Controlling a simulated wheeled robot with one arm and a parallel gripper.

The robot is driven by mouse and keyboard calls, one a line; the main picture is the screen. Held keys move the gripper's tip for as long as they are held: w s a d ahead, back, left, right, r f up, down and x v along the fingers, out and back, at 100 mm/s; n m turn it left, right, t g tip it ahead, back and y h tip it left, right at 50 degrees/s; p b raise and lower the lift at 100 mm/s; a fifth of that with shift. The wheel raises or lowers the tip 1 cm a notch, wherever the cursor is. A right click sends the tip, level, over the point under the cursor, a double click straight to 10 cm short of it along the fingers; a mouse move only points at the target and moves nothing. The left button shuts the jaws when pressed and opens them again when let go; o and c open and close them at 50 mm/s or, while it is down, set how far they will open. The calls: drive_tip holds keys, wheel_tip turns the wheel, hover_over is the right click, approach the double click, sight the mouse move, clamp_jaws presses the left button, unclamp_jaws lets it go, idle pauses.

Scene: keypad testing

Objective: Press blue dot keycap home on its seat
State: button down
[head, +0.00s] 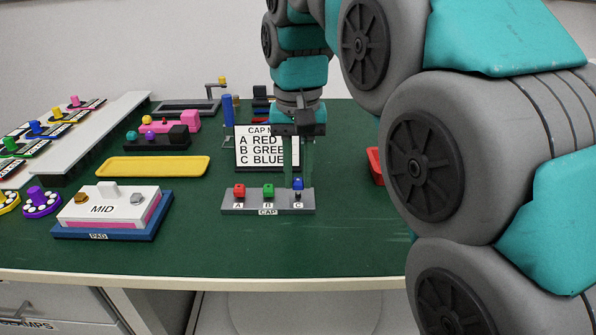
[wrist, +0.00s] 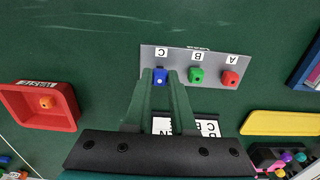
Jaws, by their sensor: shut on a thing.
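The blue keycap (head: 298,184) is at seat C, the right-hand seat of the grey CAP base (head: 250,208) in the head view. It also shows between my fingertips in the wrist view (wrist: 159,75). My gripper (head: 297,178) points down over seat C, shut on the blue keycap. In the wrist view its green fingers (wrist: 161,88) stand on either side of the cap. The red keycap (head: 239,190) is at A and the green keycap (head: 268,190) at B. Whether the blue cap sits fully down is hard to tell.
The CAP colour sign (head: 256,160) stands behind the base. A red tray (wrist: 62,117) holding an orange piece is to one side. A yellow tray (head: 125,167) and the MID pad (head: 62,232) lie to the left. The green table in front is clear.

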drive_tip(key=shift+f, duration=0.6)
drive_tip(key=c, duration=0.7)
unclamp_jaws()
drive_tip(key=shift+o, duration=0.2)
drive_tip(key=shift+r, duration=0.15)
